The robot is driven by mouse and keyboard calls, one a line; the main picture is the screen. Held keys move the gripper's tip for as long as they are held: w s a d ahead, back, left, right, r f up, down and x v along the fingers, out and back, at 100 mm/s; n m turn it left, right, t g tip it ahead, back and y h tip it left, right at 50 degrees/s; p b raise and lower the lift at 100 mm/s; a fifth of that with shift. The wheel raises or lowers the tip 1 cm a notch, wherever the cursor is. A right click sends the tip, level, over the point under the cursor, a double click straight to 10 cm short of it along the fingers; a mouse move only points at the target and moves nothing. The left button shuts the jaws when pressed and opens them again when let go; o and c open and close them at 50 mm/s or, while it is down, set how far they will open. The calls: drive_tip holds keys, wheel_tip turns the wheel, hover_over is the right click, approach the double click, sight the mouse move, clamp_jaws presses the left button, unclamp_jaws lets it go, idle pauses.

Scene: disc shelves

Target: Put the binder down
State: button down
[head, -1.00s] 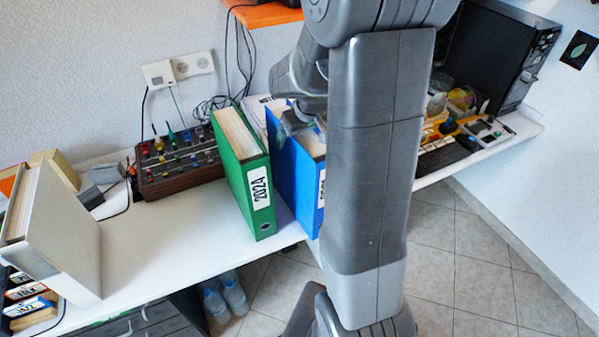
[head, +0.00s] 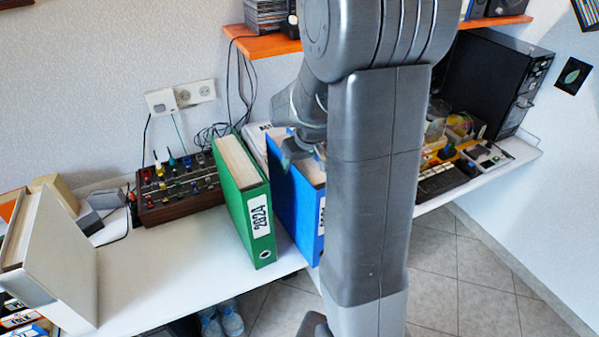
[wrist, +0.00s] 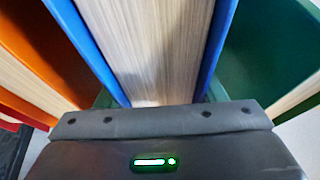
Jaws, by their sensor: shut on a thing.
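The blue binder (head: 285,190) stands upright on the white desk in the head view, its right part hidden behind my arm. My gripper (head: 291,150) is at the binder's upper edge, mostly hidden by my own arm. In the wrist view, the blue covers (wrist: 217,45) and pale page block (wrist: 150,45) of the binder run straight out from my gripper, which is shut on it.
A green binder (head: 243,195) labelled 2024 stands just left of the blue one. The white desk (head: 170,270) is clear between it and a pale binder (head: 55,260). A knobbed box (head: 178,190) is behind. An orange binder (wrist: 30,45) shows in the wrist view.

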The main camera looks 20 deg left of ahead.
wheel_tip(320, 180, up, 10)
drive_tip(key=shift+f+b, duration=0.2)
drive_tip(key=shift+b, duration=0.55)
drive_tip(key=shift+r+b, duration=0.1)
drive_tip(key=shift+b, duration=0.85)
drive_tip(key=shift+m+b, duration=0.3)
drive_tip(key=shift+b, duration=0.45)
drive_tip(key=shift+r, duration=0.1)
